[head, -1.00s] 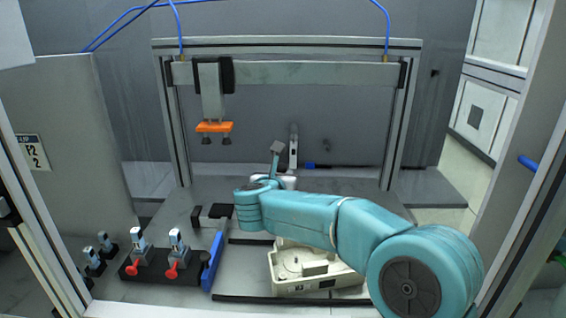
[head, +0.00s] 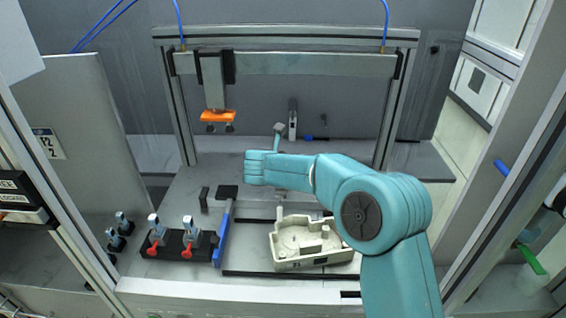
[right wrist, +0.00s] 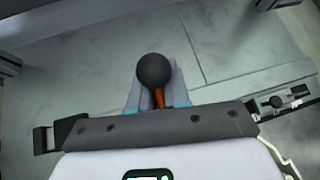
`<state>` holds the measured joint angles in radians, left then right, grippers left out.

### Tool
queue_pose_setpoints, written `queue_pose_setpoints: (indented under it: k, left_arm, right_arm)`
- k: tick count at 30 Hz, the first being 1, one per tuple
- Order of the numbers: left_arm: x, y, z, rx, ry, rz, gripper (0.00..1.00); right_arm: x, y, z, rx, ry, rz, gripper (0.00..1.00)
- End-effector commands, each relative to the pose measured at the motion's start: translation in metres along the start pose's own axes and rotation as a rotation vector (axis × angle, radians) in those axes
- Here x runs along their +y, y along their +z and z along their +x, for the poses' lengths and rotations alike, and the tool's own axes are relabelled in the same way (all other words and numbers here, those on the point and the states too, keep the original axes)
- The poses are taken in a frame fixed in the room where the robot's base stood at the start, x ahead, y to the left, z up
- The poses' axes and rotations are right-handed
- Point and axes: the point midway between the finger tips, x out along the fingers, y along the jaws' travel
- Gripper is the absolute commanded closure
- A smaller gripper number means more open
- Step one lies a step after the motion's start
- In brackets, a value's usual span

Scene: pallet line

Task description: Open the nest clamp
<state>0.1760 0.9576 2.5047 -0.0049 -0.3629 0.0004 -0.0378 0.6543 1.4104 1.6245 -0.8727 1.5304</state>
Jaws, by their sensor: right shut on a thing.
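In the right wrist view, a black ball knob (right wrist: 154,70) tops an orange lever (right wrist: 159,98). My right gripper (right wrist: 159,102) is shut on this lever, with the knob just beyond the fingertips. In the head view, my right arm reaches in from the lower right and its wrist hides the gripper's fingers and the lever. The cream nest (head: 285,262) lies on the bench in front of the arm, with its hollow empty. My left gripper is in neither view.
A frame (head: 290,67) with an orange-based tool (head: 218,116) stands over the bench. Left of the nest are a blue bar (head: 222,240) and two red-levered clamps (head: 187,252) on a black block. Grey posts border the opening on both sides.

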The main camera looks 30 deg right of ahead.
Motion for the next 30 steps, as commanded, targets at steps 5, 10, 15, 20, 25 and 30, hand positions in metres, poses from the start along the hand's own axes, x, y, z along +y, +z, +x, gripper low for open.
queue_pose_setpoints:
  k: [5,10,15,20,25,30]
  left_arm:
    - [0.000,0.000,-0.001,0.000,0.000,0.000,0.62]
    - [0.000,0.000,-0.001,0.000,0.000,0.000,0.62]
    - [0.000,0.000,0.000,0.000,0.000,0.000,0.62]
    - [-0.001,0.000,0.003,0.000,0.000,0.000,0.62]
    - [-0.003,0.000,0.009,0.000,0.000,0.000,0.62]
    - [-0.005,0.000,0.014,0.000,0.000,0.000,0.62]
  right_arm:
    - [-0.001,0.010,-0.003,-0.019,0.004,0.008,0.81]
    - [-0.001,0.008,-0.003,-0.015,0.003,0.007,0.63]
    - [-0.001,0.005,-0.002,-0.011,0.002,0.005,0.63]
    - [0.000,0.005,-0.015,-0.012,0.002,0.005,0.63]
    - [0.000,0.004,-0.054,-0.014,0.005,0.006,0.63]
    - [0.000,0.004,-0.101,-0.015,0.007,0.006,0.63]
